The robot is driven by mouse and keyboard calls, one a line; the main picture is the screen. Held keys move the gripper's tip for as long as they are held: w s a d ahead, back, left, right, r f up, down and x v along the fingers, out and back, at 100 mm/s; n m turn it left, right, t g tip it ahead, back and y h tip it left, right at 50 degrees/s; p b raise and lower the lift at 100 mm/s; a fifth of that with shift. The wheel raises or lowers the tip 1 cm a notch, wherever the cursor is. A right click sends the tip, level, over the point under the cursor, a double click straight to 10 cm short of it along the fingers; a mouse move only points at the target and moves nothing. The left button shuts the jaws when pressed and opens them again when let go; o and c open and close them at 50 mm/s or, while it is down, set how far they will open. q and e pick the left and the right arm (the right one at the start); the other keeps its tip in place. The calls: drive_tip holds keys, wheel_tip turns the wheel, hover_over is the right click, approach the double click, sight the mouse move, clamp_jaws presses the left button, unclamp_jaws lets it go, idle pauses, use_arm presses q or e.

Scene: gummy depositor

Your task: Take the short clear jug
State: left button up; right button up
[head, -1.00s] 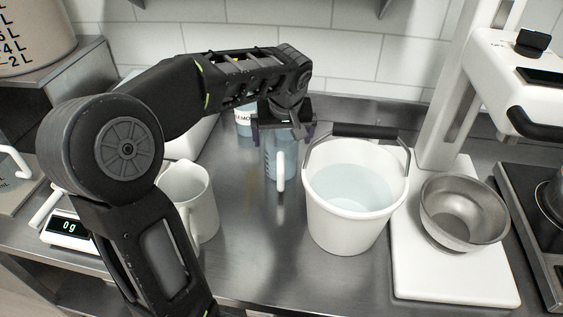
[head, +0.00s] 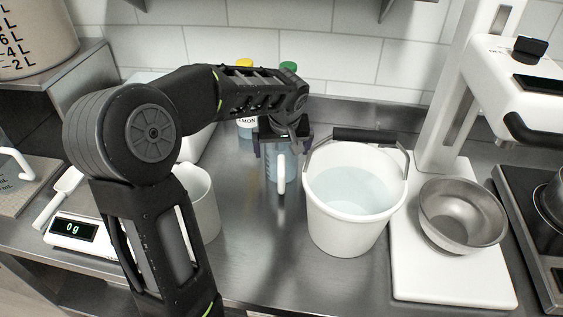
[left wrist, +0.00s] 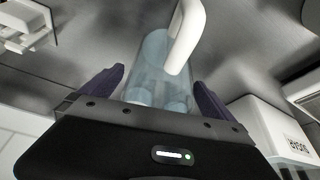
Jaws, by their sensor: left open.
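The short clear jug (head: 271,173), bluish with a white handle, stands on the steel counter left of the white bucket. Its top is partly hidden by my left gripper (head: 283,146) in the head view. The gripper is open, with its dark purple fingers on either side of the jug. In the left wrist view the jug (left wrist: 150,65) lies between the two spread fingers of the left gripper (left wrist: 159,78), with visible gaps at the sides. Its handle (left wrist: 186,36) points away from the palm. My right gripper is not in view.
A white bucket of water (head: 352,222) with a dark-gripped handle stands close right of the jug. A white pitcher (head: 205,200) is at left, partly behind my arm. Bottles (head: 245,122) stand behind. A metal bowl (head: 462,215) sits at right, and a scale (head: 72,232) reads 0 g.

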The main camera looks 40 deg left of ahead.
use_arm(q)
drive_tip(key=x, duration=0.3)
drive_tip(key=shift+f, duration=0.1)
idle(0.4)
drive_tip(key=c, duration=1.4)
